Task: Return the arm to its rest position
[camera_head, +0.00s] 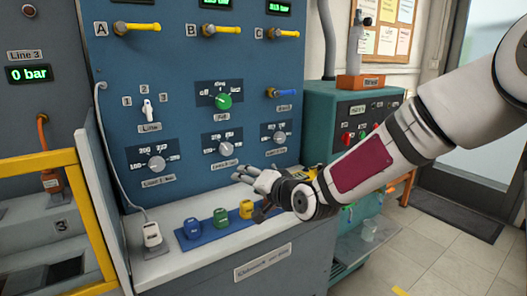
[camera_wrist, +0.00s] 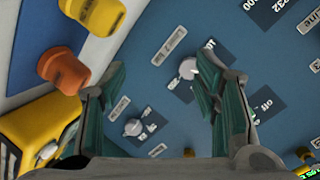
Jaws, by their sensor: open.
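My gripper (camera_head: 250,178) is in front of the blue testbench panel (camera_head: 185,105), just above the bench ledge and the row of coloured caps. My arm reaches in from the right side of the head view. In the wrist view my gripper (camera_wrist: 160,85) has its two fingers wide apart with nothing between them. Beyond the fingers is the panel with a grey knob (camera_wrist: 188,68). A yellow cap (camera_wrist: 95,14) and an orange cap (camera_wrist: 63,70) show to the left of the fingers.
Blue (camera_head: 192,228), green (camera_head: 220,217) and yellow (camera_head: 246,209) caps stand on a blue strip. A white corded device (camera_head: 151,235) is at the ledge's left. A yellow rail (camera_head: 95,225) stands at left; a teal cabinet (camera_head: 325,105) stands right of the panel. Open floor (camera_head: 440,255) lies at right.

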